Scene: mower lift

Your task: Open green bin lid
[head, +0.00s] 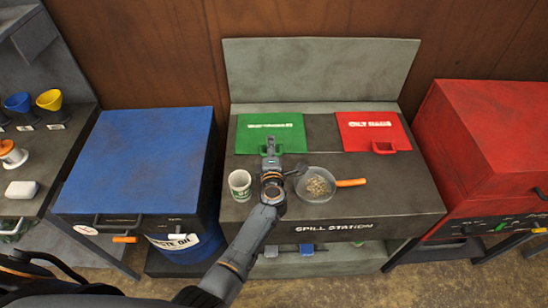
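The green bin lid (252,133) lies flat and closed at the back left of the spill station, with white lettering along its top. My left gripper (270,148) is at the middle of the lid's front edge, and its arm reaches up from the bottom of the head view. The gripper covers the spot where a handle would be, so I cannot tell whether it touches or holds one. Its fingers are too small to tell open from shut. My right gripper is not in view.
The red oily rags lid (365,128), with a red handle, is to the right. A white cup (240,185) stands just left of my gripper. A pan (316,186) of granules with an orange handle is just right. A blue cabinet (140,155) and red cabinet (490,140) flank the station.

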